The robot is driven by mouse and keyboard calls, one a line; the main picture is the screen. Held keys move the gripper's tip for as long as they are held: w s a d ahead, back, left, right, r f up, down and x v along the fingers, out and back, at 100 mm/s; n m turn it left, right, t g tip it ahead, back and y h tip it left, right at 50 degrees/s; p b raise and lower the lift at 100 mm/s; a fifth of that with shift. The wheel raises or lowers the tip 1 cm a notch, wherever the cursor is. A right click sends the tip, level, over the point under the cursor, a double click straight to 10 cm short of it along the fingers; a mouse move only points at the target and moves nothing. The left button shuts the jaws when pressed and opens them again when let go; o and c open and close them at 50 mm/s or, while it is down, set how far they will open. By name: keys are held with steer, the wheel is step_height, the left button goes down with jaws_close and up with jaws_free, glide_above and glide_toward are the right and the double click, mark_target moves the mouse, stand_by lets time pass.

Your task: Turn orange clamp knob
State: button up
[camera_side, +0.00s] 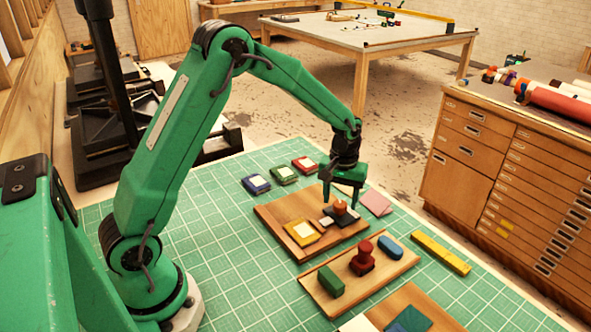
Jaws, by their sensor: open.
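A small orange clamp knob (340,205) sits on a dark clamp base (347,217) near the right end of a wooden board (276,215). My gripper (341,197) points down over this clamp with its two fingers apart. One finger is on each side of the knob in this view. The gripper is open. I cannot tell whether either finger touches the knob. The knob's upper part is close beneath the gripper body.
A yellow block (302,233) shares the board. A nearer wooden tray (320,298) holds a green block (330,282), a red knobbed piece (362,258) and a blue block (389,247). A pink pad (376,203) lies right of the clamp. The green mat is clear left of the board.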

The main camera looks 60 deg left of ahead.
mark_target(339, 204)
step_height(339, 204, up, 7)
steer(key=shift+f, duration=0.2)
steer(key=shift+r, duration=0.15)
steer(key=shift+s+r, duration=0.1)
stand_by(0.3)
steer(key=shift+s+r, duration=0.15)
steer(key=shift+r, duration=0.05)
steer(key=s+d+r+m+t, duration=0.2)
steer(key=s+r+m+t, duration=0.1)
steer(key=s+r, duration=0.85)
steer(key=s+m+t, duration=0.2)
steer(key=s+m, duration=0.1)
steer(key=s, duration=1)
steer(key=shift+s+d+r+m, duration=0.3)
steer(key=shift+r+m, duration=0.05)
steer(key=shift+m, duration=0.05)
